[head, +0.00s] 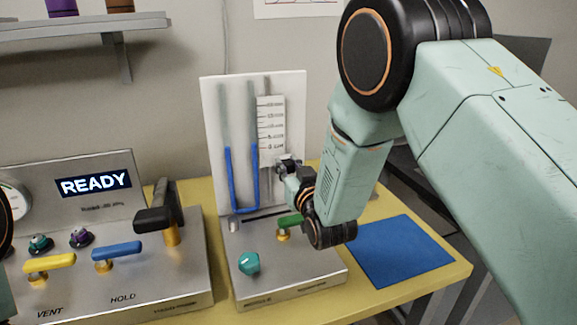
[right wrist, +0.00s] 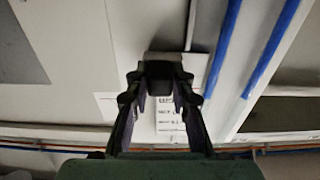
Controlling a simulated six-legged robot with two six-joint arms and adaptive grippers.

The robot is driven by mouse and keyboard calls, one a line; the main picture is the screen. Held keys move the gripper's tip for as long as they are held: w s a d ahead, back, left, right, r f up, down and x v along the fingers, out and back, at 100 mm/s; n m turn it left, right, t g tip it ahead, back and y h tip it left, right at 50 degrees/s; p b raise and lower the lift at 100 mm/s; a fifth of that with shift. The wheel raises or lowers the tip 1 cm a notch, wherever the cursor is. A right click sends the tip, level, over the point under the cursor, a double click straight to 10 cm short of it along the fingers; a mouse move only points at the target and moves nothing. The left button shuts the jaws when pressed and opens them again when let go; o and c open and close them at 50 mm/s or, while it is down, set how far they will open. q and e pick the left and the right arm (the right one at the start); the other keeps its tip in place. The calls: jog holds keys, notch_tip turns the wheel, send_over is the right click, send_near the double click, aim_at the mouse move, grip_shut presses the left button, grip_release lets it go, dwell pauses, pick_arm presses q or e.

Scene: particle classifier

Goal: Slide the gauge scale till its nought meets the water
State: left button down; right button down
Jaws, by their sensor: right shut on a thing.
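The gauge scale (head: 270,122) is a white strip with dark marks beside the right tube of a U-tube on a white upright board (head: 294,90). Blue water (head: 229,175) stands in both tubes at about the same height. The lowest readable mark looks close to the water's top; I cannot tell whether nought meets it exactly. My right gripper (head: 284,164) is shut on the scale's lower end. In the right wrist view, my fingers (right wrist: 160,82) close around a dark piece, the scale (right wrist: 171,125) shows between them, and the blue columns (right wrist: 268,52) run alongside. My left gripper is out of view.
A green-handled valve (head: 290,221) and a teal knob (head: 249,263) sit on the gauge's metal base, close below my right wrist. A metal console (head: 170,290) with levers and a READY display (head: 95,185) stands left. A blue mat (head: 400,250) lies bare on the right.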

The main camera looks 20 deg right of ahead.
jog(key=shift+r, duration=0.15)
jog(key=shift+r+p, duration=0.65)
jog(key=shift+r, duration=0.1)
jog(key=shift+f, duration=0.1)
jog(key=c, duration=1.5)
grip_release()
jog(key=shift+w, duration=0.1)
jog(key=shift+o, duration=1.4)
jog(key=shift+w+f, duration=0.1)
jog(key=shift+f, duration=0.05)
jog(key=shift+o, duration=0.3)
jog(key=shift+s, duration=0.2)
